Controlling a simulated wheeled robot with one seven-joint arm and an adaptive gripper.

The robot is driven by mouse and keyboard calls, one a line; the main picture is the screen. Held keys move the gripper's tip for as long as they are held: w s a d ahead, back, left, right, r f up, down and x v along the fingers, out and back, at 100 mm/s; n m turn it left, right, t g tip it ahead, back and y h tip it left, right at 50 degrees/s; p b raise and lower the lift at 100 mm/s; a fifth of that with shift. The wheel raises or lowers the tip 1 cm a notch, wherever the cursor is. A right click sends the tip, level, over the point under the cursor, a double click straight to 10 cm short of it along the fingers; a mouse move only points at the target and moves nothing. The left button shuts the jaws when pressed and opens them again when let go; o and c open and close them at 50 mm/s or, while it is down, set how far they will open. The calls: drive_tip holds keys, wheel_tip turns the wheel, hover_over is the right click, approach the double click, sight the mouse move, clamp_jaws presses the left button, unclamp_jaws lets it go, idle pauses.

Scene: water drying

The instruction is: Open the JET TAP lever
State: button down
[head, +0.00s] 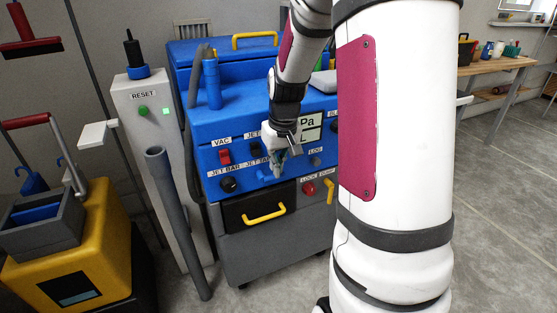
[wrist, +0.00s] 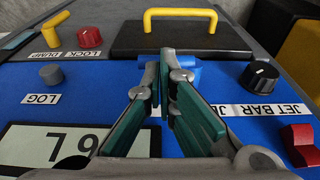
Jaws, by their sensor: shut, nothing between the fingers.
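The blue JET TAP lever (head: 264,173) is on the front panel of the blue machine, left of my gripper's tips and partly hidden by them. In the wrist view a bright blue part (wrist: 191,66), likely this lever, shows behind and right of the fingertips. My gripper (head: 278,171) is shut and empty, reaching down in front of the panel. In the wrist view its green-padded fingers (wrist: 165,58) come together over that blue part. I cannot tell whether they touch it. The JET TAP label is partly covered by my gripper.
A black JET BAR knob (head: 228,185) and red VAC switch (head: 225,157) sit left of the lever. A black drawer (head: 240,211) with a yellow handle (head: 264,214) is below. A red knob (head: 309,188) and yellow DUMP handle (head: 330,190) are to the right.

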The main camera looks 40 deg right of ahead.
drive_tip(key=shift+f, duration=0.35)
